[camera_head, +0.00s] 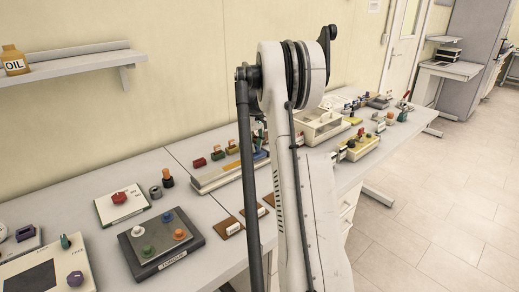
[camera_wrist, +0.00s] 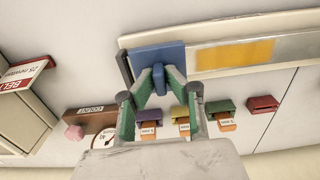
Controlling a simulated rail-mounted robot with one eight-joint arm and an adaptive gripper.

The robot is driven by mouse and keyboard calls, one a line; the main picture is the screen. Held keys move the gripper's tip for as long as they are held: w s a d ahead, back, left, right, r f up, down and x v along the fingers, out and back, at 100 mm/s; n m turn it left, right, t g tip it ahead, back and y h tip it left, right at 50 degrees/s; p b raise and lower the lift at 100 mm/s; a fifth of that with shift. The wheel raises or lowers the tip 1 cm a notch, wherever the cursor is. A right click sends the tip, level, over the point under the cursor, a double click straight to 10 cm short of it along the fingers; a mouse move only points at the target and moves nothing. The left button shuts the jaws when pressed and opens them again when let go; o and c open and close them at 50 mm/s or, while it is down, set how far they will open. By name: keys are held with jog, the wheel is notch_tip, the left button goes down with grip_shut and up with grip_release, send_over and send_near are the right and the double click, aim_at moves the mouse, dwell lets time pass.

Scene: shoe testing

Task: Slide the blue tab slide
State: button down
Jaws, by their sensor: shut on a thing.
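The blue slide (camera_wrist: 170,54) is a flat blue plate at the left end of a long cream track. A raised blue tab (camera_wrist: 158,77) stands on it. My gripper (camera_wrist: 158,72) is shut on this tab, with one green-lined finger on each side in the wrist view. An orange-yellow strip (camera_wrist: 235,54) lies along the track just right of the blue plate. In the head view, my arm covers part of the long slide unit (camera_head: 214,180), and the hold on the tab cannot be made out there.
Purple, yellow, green (camera_wrist: 223,106) and red (camera_wrist: 263,103) blocks stand in a row beside the track. A brown labelled plate with a pink knob (camera_wrist: 74,132) and a red-labelled box (camera_wrist: 22,74) are at the left. A dark torque panel (camera_head: 160,245) sits nearer on the bench.

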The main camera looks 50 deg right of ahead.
jog(key=c, duration=1.8)
grip_release()
jog(key=shift+r, duration=0.1)
notch_tip(320, 180, up, 12)
jog(key=shift+f, duration=0.1)
